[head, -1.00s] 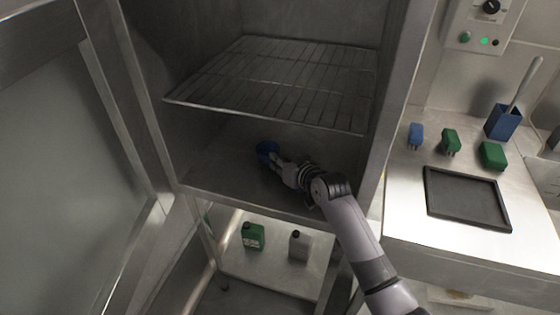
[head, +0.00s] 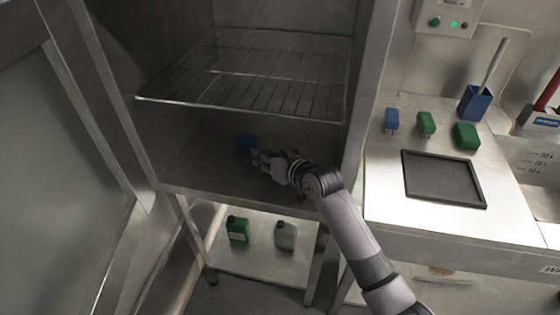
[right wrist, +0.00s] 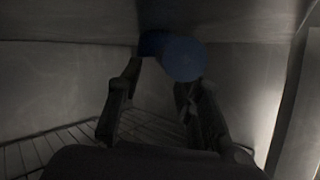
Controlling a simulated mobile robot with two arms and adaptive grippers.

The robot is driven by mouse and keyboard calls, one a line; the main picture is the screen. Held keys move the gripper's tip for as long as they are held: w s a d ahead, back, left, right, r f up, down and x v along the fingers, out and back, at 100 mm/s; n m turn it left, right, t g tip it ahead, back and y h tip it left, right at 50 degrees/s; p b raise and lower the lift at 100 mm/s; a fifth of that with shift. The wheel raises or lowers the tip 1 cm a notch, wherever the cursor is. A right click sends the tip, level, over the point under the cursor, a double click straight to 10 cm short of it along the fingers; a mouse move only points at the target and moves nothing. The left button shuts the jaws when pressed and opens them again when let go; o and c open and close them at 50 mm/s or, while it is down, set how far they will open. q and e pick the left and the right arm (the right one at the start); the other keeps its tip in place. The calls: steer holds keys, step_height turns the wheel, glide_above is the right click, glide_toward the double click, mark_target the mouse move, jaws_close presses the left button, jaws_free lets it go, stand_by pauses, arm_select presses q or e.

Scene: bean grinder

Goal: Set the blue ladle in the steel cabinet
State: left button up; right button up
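The blue ladle (head: 245,141) is inside the steel cabinet (head: 178,160), low in the compartment under the wire shelf. In the right wrist view the ladle (right wrist: 184,60) shows as a round blue face with a darker blue part beside it, just beyond my fingertips. My right gripper (head: 257,157) reaches into the compartment close to the ladle. Its fingers (right wrist: 160,82) stand apart, so it looks open. Whether a finger still touches the ladle is too dark to tell. The ladle seems to be at the cabinet floor. My left gripper is not in view.
The wire shelf (head: 250,80) spans the cabinet above my right arm. The cabinet door (head: 50,180) stands open at left. Green (head: 238,230) and grey (head: 286,235) containers stand below. The counter at right holds a dark tray (head: 443,178), small blocks and a blue holder (head: 474,103).

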steer(key=v, duration=0.8)
steer(key=shift+s, duration=0.1)
